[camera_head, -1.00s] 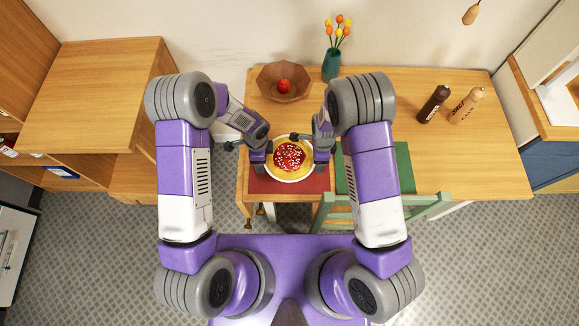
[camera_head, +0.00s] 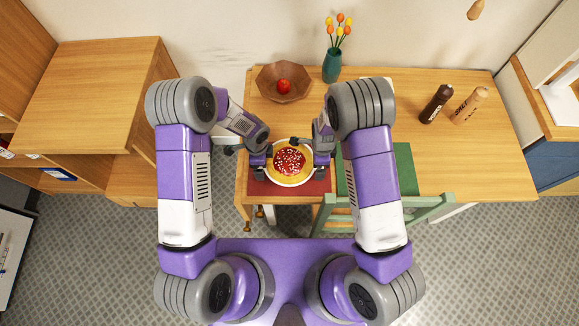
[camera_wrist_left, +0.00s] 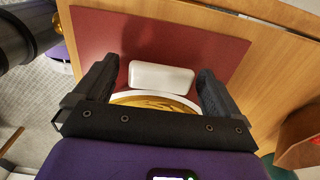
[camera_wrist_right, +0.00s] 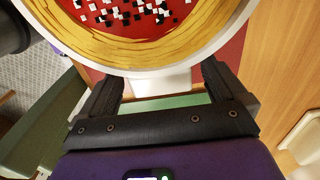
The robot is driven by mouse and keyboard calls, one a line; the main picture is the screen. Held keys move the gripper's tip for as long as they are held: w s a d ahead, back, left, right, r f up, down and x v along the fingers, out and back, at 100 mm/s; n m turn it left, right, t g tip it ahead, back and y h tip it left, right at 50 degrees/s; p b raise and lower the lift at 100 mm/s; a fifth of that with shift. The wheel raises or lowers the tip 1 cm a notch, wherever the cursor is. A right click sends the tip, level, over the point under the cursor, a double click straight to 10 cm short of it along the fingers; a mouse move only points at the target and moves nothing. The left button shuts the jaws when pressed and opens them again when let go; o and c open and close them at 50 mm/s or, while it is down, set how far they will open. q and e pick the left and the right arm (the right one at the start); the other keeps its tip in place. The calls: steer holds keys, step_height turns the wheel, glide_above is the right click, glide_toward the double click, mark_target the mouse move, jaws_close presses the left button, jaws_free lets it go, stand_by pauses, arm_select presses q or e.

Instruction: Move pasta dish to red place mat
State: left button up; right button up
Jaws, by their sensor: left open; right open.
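The pasta dish (camera_head: 290,162) is a round white dish with yellow pasta, red sauce and white bits. In the head view it lies over the red place mat (camera_head: 287,189), covering much of it. My left gripper (camera_head: 260,165) is open at the dish's left side. My right gripper (camera_head: 322,160) is open at its right side. In the left wrist view a white tab (camera_wrist_left: 160,77) at the dish's edge shows between the open fingers, over the mat. In the right wrist view a similar white tab (camera_wrist_right: 165,82) lies between the fingers, beside the dish rim (camera_wrist_right: 150,70).
A brown bowl (camera_head: 270,85) with a red fruit and a teal vase (camera_head: 331,66) of flowers stand behind. A green mat (camera_head: 404,168) and a green chair (camera_head: 400,208) are right of the red mat. The table's middle right is clear.

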steer(key=shift+r, duration=0.15)
arm_select(q)
step_height(320, 180, up, 12)
arm_select(e)
step_height(320, 180, up, 12)
stand_by(0.5)
stand_by(0.5)
